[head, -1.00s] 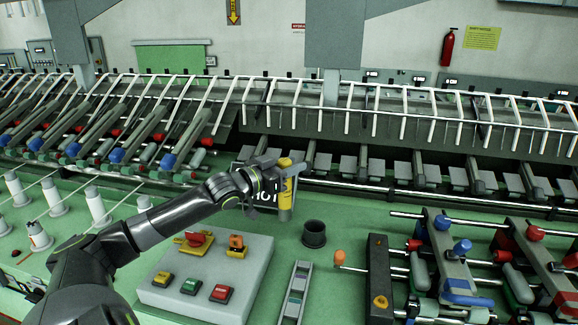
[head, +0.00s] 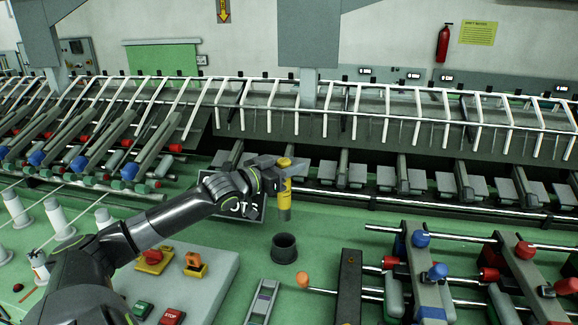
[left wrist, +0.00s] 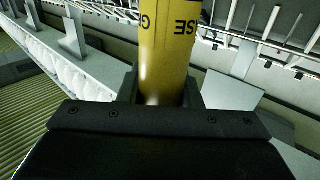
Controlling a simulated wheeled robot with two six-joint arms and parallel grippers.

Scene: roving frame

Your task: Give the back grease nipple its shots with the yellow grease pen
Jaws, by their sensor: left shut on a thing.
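The yellow grease pen (head: 284,198) is upright in my left gripper (head: 288,172), above the green deck. Its yellow cap shows above the jaws and a grey lower end below them. In the left wrist view the yellow barrel (left wrist: 166,45) with black lettering stands between the jaws (left wrist: 166,98). A dark cup (head: 284,248) stands on the deck just below and in front of the pen, apart from it. A dark sign (head: 246,209) with partly hidden white letters is behind my left wrist. I cannot make out any grease nipple. My right gripper is not in view.
A grey control box (head: 205,285) with coloured buttons is at front left. At front right are rails with red and blue knobs (head: 437,271) and an orange-knobbed lever (head: 303,280). The long spinning frame (head: 400,135) crosses behind. White bobbins (head: 58,220) stand at left.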

